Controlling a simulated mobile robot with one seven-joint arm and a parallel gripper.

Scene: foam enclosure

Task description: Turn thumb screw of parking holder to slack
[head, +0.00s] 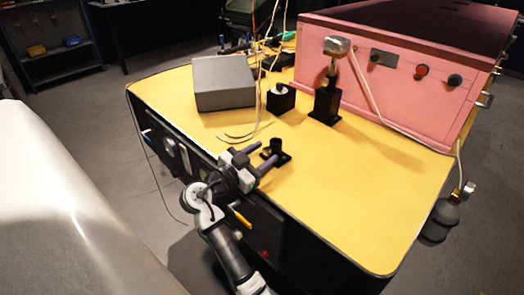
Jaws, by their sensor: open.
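A small black holder (277,147) with a short upright post on a flat base stands near the front edge of the yellow tabletop; I take it to be the parking holder. My gripper (262,157) is open in front of it, reaching in from the front left over the table edge. One finger is at the holder's left and the other passes near its front right. I cannot tell whether either finger touches it. The thumb screw is too small to make out; a small dark knob shows at the post's left side.
The yellow tabletop (390,207) is clear at right. A grey box (223,85), a small black block (281,102) and a black stand (325,103) with a metal head are behind the holder. A pink enclosure (400,85) stands at back right. Thin cables lie near the grey box.

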